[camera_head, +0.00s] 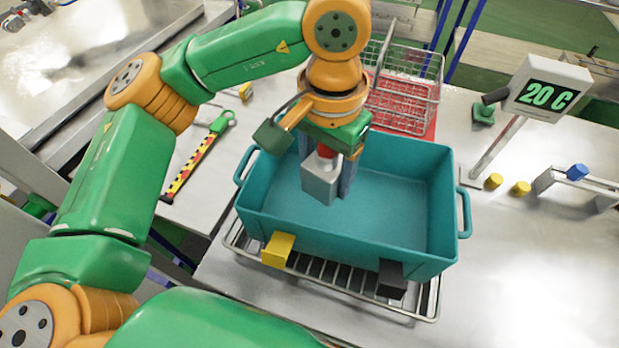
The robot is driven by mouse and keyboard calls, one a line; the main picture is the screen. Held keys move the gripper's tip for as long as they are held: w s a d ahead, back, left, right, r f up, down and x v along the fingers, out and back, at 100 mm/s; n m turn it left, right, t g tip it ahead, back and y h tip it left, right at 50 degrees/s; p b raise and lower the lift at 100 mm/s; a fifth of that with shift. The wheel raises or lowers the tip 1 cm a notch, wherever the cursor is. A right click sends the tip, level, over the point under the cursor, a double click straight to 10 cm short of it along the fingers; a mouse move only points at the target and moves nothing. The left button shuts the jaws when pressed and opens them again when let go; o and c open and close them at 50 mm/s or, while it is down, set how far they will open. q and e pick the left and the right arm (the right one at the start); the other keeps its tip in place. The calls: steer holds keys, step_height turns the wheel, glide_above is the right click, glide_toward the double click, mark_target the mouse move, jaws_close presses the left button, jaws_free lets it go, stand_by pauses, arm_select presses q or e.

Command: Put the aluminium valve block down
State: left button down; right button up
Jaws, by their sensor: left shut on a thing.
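The aluminium valve block (320,184) is a small silvery-grey box with a red part at its top. My left gripper (333,172) is shut on it and points down, partly hidden by the wrist above. The block appears over the left part of a teal crate (415,237) with handles at its ends. The crate's visible floor is bare. I cannot tell how high the block is above that floor. My right gripper is not in view.
The crate stands on a wire rack (330,278). A yellow block (278,249) and a black block (391,278) are at its front. A wire basket (405,85) stands behind on a red mat (420,127). A display reading 20 C (548,95) stands right. The table's right front is clear.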

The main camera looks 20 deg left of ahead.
arm_select(q)
steer(key=p, duration=0.1)
glide_above(308, 198)
step_height(308, 198, down, 4)
steer(key=shift+s+f, duration=0.1)
steer(key=shift+f, duration=0.1)
step_height(308, 198, down, 3)
steer(key=shift+r, duration=0.1)
steer(key=shift+f, duration=0.3)
steer(key=shift+f, duration=0.15)
steer(key=shift+c, duration=0.4)
jaws_free()
